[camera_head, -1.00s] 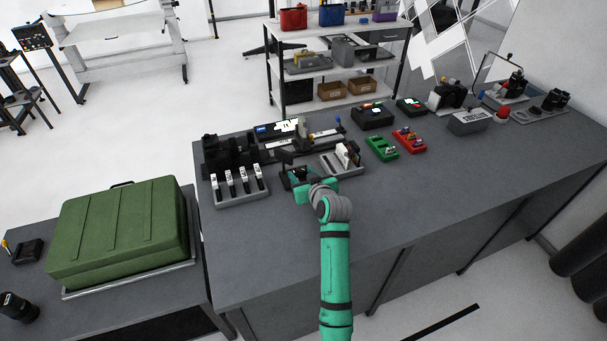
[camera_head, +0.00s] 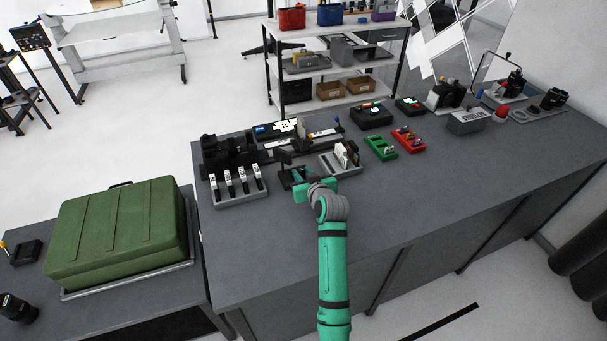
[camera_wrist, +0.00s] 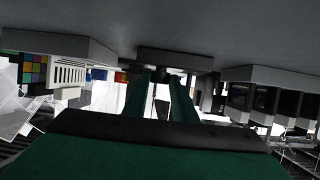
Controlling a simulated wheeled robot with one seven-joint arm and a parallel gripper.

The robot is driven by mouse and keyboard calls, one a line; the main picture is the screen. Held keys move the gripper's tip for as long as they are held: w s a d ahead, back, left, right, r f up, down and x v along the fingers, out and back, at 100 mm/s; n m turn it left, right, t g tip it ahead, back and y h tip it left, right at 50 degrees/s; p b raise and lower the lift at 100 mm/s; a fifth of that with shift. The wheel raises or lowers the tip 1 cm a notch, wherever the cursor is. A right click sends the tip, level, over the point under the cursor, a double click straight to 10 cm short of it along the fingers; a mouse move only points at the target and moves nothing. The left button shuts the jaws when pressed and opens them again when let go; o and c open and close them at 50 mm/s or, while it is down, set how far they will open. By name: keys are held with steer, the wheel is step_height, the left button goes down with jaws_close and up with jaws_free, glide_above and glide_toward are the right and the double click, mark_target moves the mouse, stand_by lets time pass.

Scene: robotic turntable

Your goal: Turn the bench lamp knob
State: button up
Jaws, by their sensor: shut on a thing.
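The bench lamp (camera_head: 285,160), a small dark unit with a flat head on a low base, stands near the front of the workbench, between a rack of white-labelled items and a grey tray. My gripper (camera_head: 299,184) is low at the lamp's front right side, shut on its knob. The knob itself is hidden by my fingers in the head view. In the wrist view, which looks upside down, my two green fingers (camera_wrist: 160,92) reach to the dark lamp base (camera_wrist: 175,59). The knob cannot be made out clearly between them.
The rack (camera_head: 240,187) stands close on the left, and the grey tray (camera_head: 332,172) with upright items close on the right. Green (camera_head: 380,147) and red (camera_head: 408,141) trays lie farther right. The workbench front (camera_head: 430,200) is clear. A green case (camera_head: 120,230) sits on the lower left table.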

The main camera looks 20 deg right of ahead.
steer(key=m+h, duration=0.1)
steer(key=h, duration=0.1)
steer(key=a+m+h, duration=0.1)
steer(key=m+h, duration=0.1)
steer(key=shift+w+m+g, duration=0.1)
steer(key=shift+m+g, duration=0.2)
steer(key=m+h, duration=0.1)
steer(key=m+g+h, duration=0.1)
steer(key=m+h, duration=0.1)
steer(key=shift+w+a+r+g+h, duration=0.1)
steer(key=shift+w+a+g+h, duration=0.2)
steer(key=shift+a+g, duration=0.1)
steer(key=shift+a+m+g+h, duration=0.1)
steer(key=shift+m+g+h, duration=0.4)
steer(key=shift+m+h, duration=0.35)
steer(key=o, duration=1)
steer(key=shift+o, duration=0.2)
steer(key=shift+a, duration=0.1)
steer(key=v, duration=1)
steer(key=shift+s+a+r, duration=0.15)
steer(key=shift+r, duration=0.05)
